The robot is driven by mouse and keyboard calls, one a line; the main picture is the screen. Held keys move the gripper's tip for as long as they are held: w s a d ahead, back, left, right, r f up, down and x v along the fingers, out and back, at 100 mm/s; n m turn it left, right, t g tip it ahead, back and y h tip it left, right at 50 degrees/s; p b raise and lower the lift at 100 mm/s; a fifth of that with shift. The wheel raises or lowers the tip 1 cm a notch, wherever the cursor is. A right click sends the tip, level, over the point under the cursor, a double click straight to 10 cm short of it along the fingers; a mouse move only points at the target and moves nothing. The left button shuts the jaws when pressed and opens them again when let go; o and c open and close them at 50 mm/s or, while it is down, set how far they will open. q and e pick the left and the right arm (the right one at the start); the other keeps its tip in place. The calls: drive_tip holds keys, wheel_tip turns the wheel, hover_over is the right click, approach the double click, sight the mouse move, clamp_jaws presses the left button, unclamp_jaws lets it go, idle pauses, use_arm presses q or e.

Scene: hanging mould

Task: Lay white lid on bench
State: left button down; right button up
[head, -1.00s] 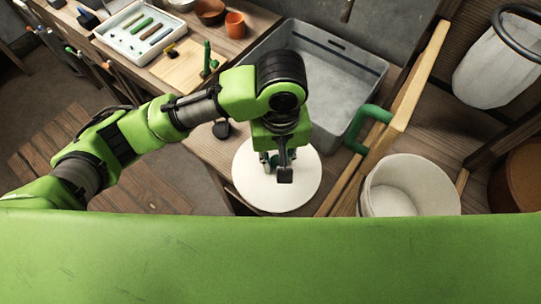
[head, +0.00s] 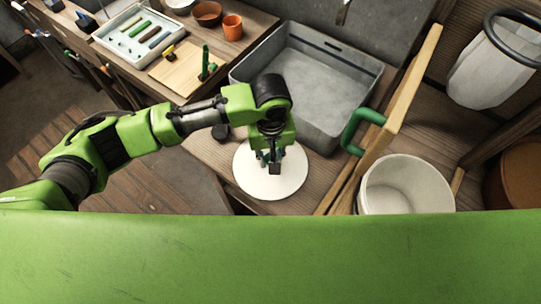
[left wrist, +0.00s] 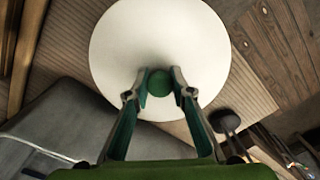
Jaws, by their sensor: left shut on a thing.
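The white lid (head: 270,186) is a flat round disc at the bench's front part, below my left gripper (head: 272,158) in the head view. In the left wrist view the lid (left wrist: 160,35) fills the upper middle, with a round green knob (left wrist: 159,83) at its centre. My left gripper (left wrist: 160,88) has its two fingers on either side of the knob, shut on it. Whether the lid touches the bench (head: 205,152) is hard to tell. My right gripper does not show.
A grey tub (head: 245,75) stands just behind the lid. A wooden board with a green handle (head: 362,128) and a white bucket (head: 408,182) are to the right. A tool tray (head: 112,37), cutting board (head: 165,75) and terracotta pots (head: 232,27) stand at the back left.

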use_arm(q)
drive_tip(key=c, duration=1.8)
unclamp_jaws()
drive_tip(key=shift+f, duration=0.1)
drive_tip(key=shift+o, duration=0.2)
wheel_tip(320, 180, up, 12)
drive_tip(key=b, duration=0.1)
